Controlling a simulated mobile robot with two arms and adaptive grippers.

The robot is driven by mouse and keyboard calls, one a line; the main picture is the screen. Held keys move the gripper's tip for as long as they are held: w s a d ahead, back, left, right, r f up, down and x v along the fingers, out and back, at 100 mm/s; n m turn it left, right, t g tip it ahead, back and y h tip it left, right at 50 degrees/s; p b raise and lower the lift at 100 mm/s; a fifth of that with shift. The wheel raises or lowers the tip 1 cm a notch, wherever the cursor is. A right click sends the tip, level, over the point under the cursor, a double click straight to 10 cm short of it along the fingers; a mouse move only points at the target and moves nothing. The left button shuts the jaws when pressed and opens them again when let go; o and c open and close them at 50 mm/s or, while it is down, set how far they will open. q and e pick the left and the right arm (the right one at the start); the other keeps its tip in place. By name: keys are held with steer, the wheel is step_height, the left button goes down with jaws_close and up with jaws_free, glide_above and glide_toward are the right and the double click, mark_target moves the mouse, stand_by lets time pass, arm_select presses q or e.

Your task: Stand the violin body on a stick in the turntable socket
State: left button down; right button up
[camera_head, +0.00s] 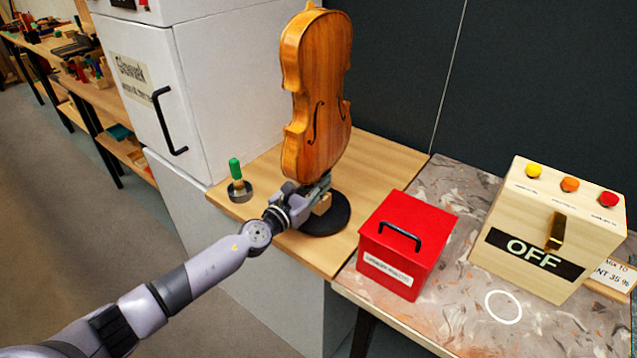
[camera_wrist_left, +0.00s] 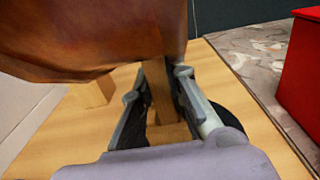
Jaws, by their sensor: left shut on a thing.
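The violin body (camera_head: 318,95) is orange-brown and stands nearly upright above the black round turntable (camera_head: 328,222). In the left wrist view its lower end (camera_wrist_left: 95,40) fills the top left. My left gripper (camera_head: 318,187) is just under the body, shut on the wooden stick (camera_wrist_left: 158,90), which runs down between the fingers. A light wooden block (camera_head: 322,204) shows at the turntable's middle, partly behind the gripper. Whether the stick's lower end is inside a socket cannot be told. My right gripper is not in view.
A green-handled tool (camera_head: 235,172) stands on the wooden bench left of the turntable. A white cabinet (camera_head: 190,85) rises behind it. A red box (camera_head: 405,240) with a black handle is close on the right. A wooden OFF box (camera_head: 545,225) stands farther right.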

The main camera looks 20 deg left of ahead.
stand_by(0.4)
arm_select(q)
steer(key=c, duration=1.5)
jaws_free()
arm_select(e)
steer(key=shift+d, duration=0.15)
arm_select(q)
steer(key=shift+s, duration=0.1)
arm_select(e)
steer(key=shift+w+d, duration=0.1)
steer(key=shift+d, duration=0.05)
